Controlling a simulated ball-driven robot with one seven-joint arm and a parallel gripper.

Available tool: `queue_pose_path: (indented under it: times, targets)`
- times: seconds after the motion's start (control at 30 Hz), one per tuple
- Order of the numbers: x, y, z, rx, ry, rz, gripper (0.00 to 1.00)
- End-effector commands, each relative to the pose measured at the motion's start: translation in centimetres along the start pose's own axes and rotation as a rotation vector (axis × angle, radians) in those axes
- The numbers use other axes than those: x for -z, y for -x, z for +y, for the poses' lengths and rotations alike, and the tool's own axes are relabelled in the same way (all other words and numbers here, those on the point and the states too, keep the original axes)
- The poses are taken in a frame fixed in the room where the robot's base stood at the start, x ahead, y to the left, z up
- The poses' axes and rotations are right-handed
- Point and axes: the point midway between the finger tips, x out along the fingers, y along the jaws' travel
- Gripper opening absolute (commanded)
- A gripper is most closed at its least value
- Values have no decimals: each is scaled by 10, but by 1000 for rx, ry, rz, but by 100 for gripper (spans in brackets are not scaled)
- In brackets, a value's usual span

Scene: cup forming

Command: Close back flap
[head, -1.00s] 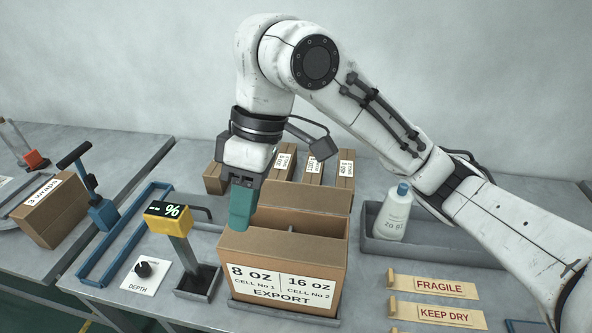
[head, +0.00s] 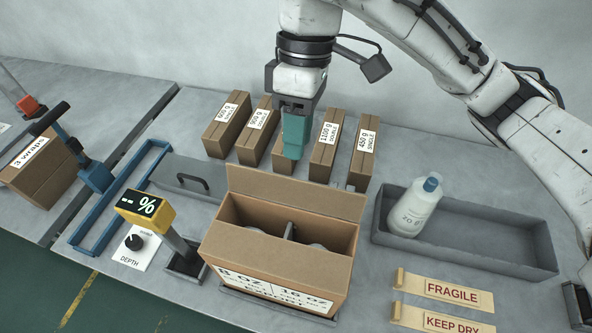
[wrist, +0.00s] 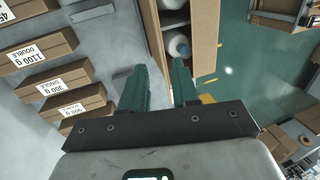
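The open carton (head: 275,262) stands on the bench with a printed front label reading 8 oz and 16 oz. Its back flap (head: 295,191) stands up along the far edge, tilted slightly back. A divider splits the inside into two cells, each with a pale rounded object partly hidden. My gripper (head: 293,155) hangs behind and above the back flap, its teal fingers pointing down. In the wrist view my gripper (wrist: 161,68) has its two fingers apart with nothing between them. The carton (wrist: 205,40) shows there beyond the fingertips.
Several small labelled boxes (head: 324,152) stand in a row behind the carton, close to my gripper. A grey tray (head: 480,240) with a white bottle (head: 414,207) lies to the right. A yellow percent display (head: 146,208) stands at the left. Bench between carton and boxes is mostly clear.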

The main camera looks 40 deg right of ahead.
Motion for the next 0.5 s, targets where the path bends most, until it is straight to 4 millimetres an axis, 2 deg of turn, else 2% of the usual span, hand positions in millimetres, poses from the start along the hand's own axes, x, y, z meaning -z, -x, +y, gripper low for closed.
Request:
queue_pose_path:
  times: [0.3, 0.5]
  targets:
    - [0, -59, -1, 5, 0, -1, 30]
    - [0, -83, 0, 2, -1, 1, 30]
